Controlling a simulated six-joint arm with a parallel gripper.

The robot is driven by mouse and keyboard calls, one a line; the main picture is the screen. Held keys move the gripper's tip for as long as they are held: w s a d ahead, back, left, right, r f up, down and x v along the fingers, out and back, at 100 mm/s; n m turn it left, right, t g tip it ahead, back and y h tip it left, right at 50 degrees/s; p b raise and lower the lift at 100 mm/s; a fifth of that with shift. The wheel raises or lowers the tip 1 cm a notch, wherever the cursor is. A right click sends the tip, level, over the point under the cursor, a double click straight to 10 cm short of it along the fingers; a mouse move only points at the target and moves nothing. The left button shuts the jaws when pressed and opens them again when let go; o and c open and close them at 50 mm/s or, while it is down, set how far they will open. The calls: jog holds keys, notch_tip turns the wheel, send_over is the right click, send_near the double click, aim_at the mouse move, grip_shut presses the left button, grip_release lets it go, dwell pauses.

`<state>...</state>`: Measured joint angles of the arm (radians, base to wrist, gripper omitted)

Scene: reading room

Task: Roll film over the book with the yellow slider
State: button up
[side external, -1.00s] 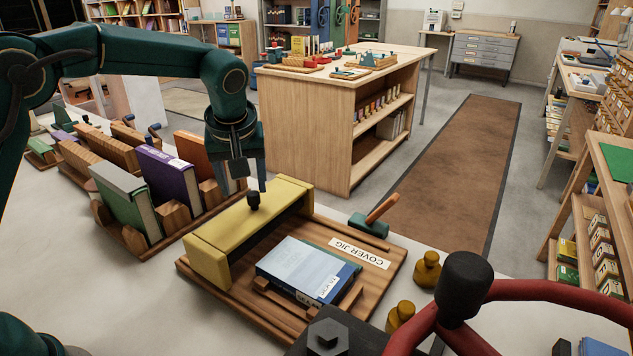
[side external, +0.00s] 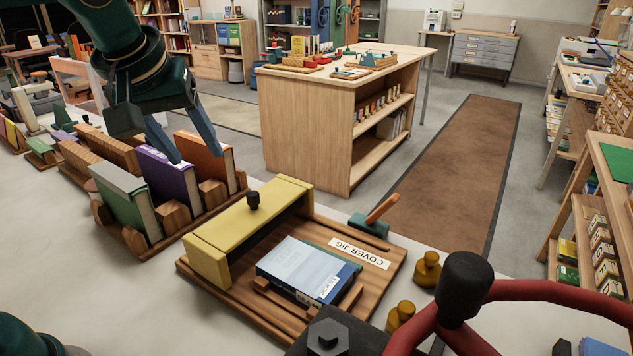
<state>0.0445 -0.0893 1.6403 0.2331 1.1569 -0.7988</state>
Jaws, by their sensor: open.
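The yellow slider (side external: 235,230) is a bridge-shaped block with a small black knob (side external: 253,200) on top. It stands across the left side of the wooden cover jig (side external: 385,268). The blue book (side external: 318,281) lies flat on the jig, to the right of the slider, with a pale, see-through-looking layer over most of its cover. My gripper (side external: 193,151) is open and empty, up and to the left of the slider. In the picture its fingers overlap the purple and orange books; I cannot tell how far above them it is.
A wooden rack holds green (side external: 128,197), purple (side external: 168,182) and orange (side external: 207,160) books left of the jig. A wooden-handled tool (side external: 372,219) lies at the jig's back edge. Brass weights (side external: 427,270) and a red wheel (side external: 540,290) stand at the right. The table's left front is clear.

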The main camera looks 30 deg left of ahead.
jog(key=s+d+f+m+h, duration=0.2)
jog(key=s+f+m, duration=0.4)
jog(key=s, duration=0.7)
jog(key=shift+d+f+m, duration=0.4)
jog(key=shift+d+f, duration=0.15)
jog(key=shift+f, duration=0.1)
